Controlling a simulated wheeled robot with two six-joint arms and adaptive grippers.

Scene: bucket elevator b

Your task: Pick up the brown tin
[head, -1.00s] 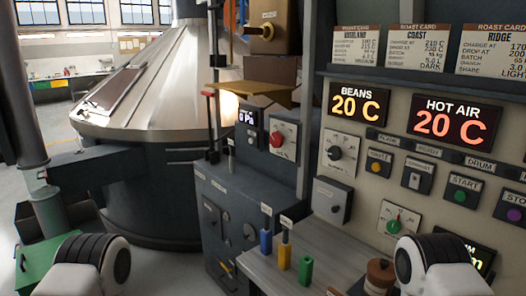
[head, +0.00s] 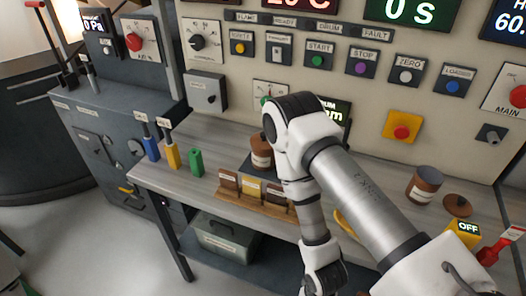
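A brown tin (head: 262,152) with a pale label stands upright on a dark block at the back of the bench, left of my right arm. A second brown, open-topped tin (head: 424,186) with a pale band stands on the bench to the right of that arm. A brown knobbed lid (head: 457,206) lies beside it. My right arm rises from the lower right, bends near the first tin and drops to the bottom edge. Its gripper is not visible below the wrist. My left arm and gripper are out of view.
Blue, yellow and green handles (head: 195,163) stand at the bench's left end. A wooden rack (head: 253,203) sits at the front edge. A yellow OFF box (head: 467,231) and a red-handled tool (head: 489,254) lie at right. A grey box (head: 225,238) sits below.

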